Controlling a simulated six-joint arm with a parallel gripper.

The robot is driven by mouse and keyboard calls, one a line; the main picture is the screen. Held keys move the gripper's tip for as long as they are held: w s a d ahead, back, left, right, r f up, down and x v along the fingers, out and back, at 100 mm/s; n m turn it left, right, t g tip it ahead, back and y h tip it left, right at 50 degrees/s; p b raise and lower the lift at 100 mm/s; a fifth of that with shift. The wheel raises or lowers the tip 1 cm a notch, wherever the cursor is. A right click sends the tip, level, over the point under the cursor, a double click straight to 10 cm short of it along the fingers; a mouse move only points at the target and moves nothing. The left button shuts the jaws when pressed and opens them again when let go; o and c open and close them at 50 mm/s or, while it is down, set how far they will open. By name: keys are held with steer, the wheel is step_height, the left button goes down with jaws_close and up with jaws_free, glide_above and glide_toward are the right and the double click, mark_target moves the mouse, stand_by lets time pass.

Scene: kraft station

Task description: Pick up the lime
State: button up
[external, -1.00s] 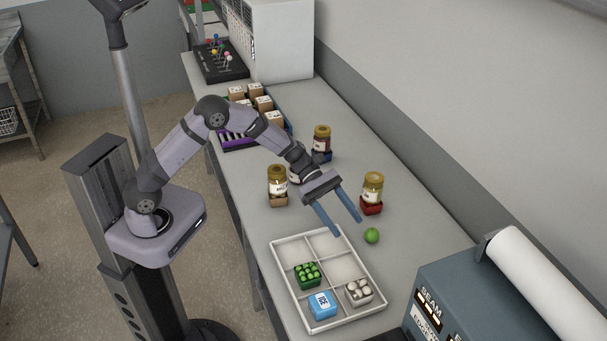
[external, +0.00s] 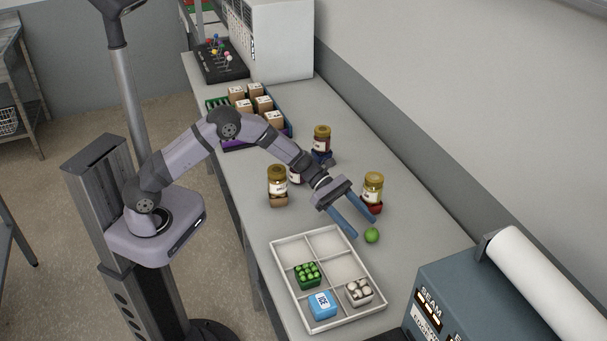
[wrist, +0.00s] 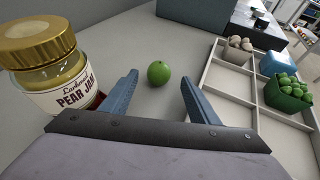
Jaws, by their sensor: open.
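The lime (external: 371,235) is a small green ball lying on the counter to the right of the white divided tray. My gripper (external: 365,228) is open, with its two blue fingers pointing down toward the lime. In the wrist view the lime (wrist: 159,73) sits beyond the fingertips, roughly centred between them. The gripper (wrist: 160,92) holds nothing.
A pear jam jar (wrist: 50,68) stands close to the left finger in the wrist view. The white tray (external: 274,243) holds a green-filled box, a blue box and a mushroom box. A blue-grey machine (external: 450,290) stands at the front right. More jars stand behind my gripper.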

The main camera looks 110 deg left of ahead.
steer(key=shift+p+x, duration=0.45)
steer(key=shift+x, duration=1.3)
steer(key=shift+a, duration=0.15)
steer(key=c, duration=1.1)
step_height(320, 180, up, 10)
steer(key=shift+b, duration=1.05)
